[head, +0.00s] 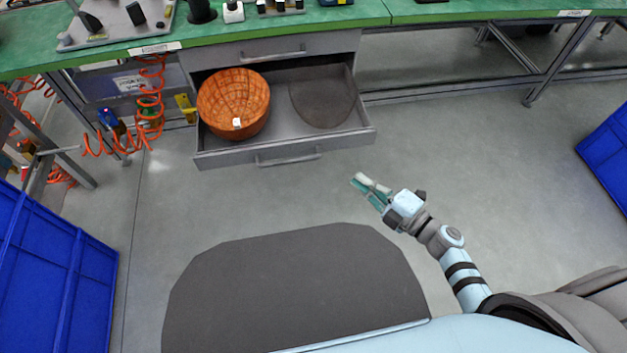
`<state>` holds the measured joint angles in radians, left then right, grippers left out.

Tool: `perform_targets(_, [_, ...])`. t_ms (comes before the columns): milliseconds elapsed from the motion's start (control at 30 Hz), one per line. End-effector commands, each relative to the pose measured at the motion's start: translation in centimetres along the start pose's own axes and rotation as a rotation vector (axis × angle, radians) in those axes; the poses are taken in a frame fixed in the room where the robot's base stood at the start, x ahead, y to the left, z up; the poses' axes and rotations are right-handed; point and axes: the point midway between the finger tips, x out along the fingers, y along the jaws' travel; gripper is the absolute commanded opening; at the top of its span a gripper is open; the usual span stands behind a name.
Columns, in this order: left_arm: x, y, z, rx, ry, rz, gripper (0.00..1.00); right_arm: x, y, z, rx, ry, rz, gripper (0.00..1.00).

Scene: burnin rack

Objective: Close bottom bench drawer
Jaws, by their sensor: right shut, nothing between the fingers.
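The bottom bench drawer (345,140) is pulled out below the green workbench and stands open. Its front has a grey bar handle (287,157). An orange woven basket (233,104) sits in the left part of the drawer, with a small white object (236,122) at its inner bottom. A flat dark grey rounded piece (323,103) lies in the right part. The drawer above it (275,53) is shut. My right gripper (366,187) is shut and empty, in front of and to the right of the drawer's front, apart from the handle. My left gripper is not in view.
The green bench top (350,16) carries small items at the back left. Orange coiled hoses (150,105) hang left of the drawer. Blue bins stand at the left (50,275) and right (610,155) edges. The grey floor before the drawer is clear.

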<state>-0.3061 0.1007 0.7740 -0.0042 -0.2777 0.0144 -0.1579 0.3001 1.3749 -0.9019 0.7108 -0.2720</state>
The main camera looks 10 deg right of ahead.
Motion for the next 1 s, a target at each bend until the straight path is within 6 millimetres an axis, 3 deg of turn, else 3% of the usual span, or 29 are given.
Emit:
perform_targets(33, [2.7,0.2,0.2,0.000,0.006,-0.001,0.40,0.6,-1.2,-0.8,-0.091,0.077,0.014,0.00])
perform_targets(100, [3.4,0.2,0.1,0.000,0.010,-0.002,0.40,0.9,-0.7,-2.2,-0.180,0.155,0.021,0.00])
perform_targets(367, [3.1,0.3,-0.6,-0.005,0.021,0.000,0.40,3.5,0.3,-3.6,-0.225,0.195,0.028,0.00])
perform_targets(700, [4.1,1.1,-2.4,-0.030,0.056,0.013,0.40,10.7,0.1,-5.0,-0.219,0.192,0.026,0.00])
perform_targets(1000, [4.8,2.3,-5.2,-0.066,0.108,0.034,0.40,13.8,0.6,-2.9,-0.219,0.191,0.023,0.00])
